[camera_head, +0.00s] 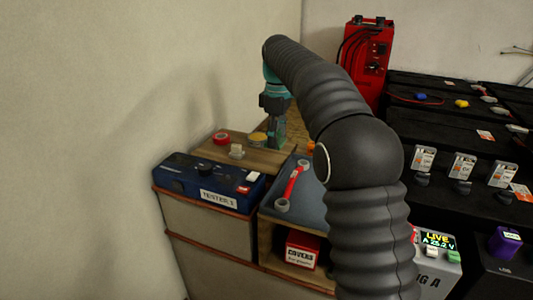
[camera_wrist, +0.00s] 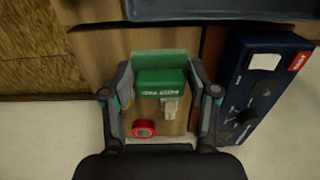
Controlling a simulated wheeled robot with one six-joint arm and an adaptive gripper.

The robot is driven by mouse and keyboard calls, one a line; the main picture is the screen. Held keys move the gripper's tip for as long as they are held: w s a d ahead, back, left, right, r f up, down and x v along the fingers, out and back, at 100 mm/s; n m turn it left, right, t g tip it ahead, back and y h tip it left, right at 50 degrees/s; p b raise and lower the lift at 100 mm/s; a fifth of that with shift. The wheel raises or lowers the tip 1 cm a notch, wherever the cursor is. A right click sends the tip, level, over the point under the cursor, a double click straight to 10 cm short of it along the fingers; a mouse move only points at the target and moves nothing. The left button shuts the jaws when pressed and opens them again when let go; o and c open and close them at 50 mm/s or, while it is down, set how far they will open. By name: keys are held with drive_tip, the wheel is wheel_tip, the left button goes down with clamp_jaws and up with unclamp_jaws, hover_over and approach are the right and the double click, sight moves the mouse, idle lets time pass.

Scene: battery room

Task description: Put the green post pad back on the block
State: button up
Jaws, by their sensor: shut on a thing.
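My gripper (camera_wrist: 160,72) is shut on the green post pad (camera_wrist: 162,80), a green piece with white lettering along its near edge. A paler green strip (camera_wrist: 162,57) shows just beyond it between the fingertips. In the head view my gripper (camera_head: 275,132) points down over the far end of a wooden top (camera_head: 205,139); I cannot make out the pad there. A small pale block (camera_head: 236,152) stands on that top; in the wrist view it (camera_wrist: 170,108) shows just below the pad. I cannot tell whether this is the task's block.
A red tape roll (camera_head: 221,138) and a yellow round thing (camera_head: 258,137) are on the wooden top. A blue tester (camera_head: 208,182) stands in front, and a red-handled wrench (camera_head: 292,184) lies on a grey top. Black batteries (camera_head: 440,125) fill the right; a wall is at left.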

sight(267, 162)
drive_tip(key=a, duration=0.1)
drive_tip(key=a+f, duration=0.1)
drive_tip(key=shift+w+a+f, duration=0.2)
drive_tip(key=shift+a+f, duration=0.1)
drive_tip(key=shift+a, duration=0.1)
drive_tip(key=shift+f+b, duration=0.45)
drive_tip(key=shift+f, duration=1.55)
drive_tip(key=shift+f, duration=0.15)
drive_tip(key=o, duration=1.1)
wheel_tip(267, 162, up, 12)
drive_tip(key=shift+f+p, duration=0.2)
drive_tip(key=shift+p, duration=1)
drive_tip(key=shift+r, duration=0.3)
